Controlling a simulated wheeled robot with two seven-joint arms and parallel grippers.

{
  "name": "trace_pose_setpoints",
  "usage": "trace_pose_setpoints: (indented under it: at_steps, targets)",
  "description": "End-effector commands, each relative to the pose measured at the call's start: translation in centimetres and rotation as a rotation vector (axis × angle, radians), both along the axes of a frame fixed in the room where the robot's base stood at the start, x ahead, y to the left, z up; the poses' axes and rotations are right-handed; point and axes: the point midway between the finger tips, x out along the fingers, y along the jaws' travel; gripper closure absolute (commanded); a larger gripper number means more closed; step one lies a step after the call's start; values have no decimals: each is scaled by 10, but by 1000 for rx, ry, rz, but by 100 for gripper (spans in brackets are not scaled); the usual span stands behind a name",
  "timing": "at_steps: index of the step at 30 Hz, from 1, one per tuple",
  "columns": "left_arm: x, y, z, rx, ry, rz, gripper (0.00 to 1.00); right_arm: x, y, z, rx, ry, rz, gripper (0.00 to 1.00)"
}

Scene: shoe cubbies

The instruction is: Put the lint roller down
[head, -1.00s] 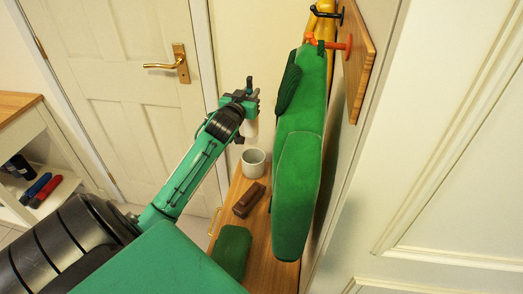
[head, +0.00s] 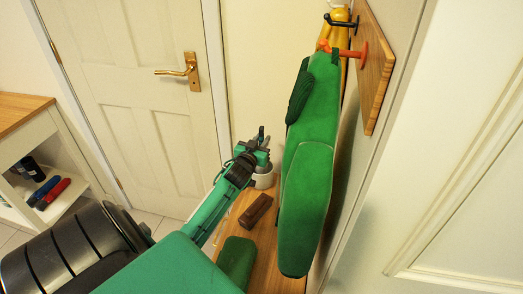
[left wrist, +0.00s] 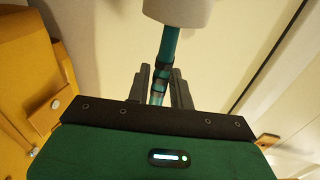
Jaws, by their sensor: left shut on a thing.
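My right gripper is not in view.
A brown block (head: 256,209) and a green object (head: 237,260) lie on the bench top (head: 269,249). A green garment (head: 306,190) hangs close on the right from an orange hook (head: 357,54). A white shelf unit (head: 73,138) with shoes stands left.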

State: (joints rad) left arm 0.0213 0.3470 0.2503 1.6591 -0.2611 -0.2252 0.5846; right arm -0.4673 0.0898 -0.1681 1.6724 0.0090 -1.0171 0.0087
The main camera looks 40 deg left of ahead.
Motion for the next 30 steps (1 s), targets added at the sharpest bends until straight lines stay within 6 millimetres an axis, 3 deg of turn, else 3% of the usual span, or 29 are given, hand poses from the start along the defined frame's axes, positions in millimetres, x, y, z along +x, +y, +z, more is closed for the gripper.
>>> trace_pose_setpoints:
  at_steps: [8, 19, 20, 23, 30]
  targets:
    - [0, -1, -39, -3, 1, 0, 100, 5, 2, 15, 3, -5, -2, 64]
    - [0, -1, -42, 0, 1, -1, 100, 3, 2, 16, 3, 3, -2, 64]
    - [0, -1, -42, 0, 1, 0, 76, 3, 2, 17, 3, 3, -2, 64]
    - [0, 0, -41, 0, 1, 0, 56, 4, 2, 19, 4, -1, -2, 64]
    - [0, -1, -41, 0, 1, -1, 56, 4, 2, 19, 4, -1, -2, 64]
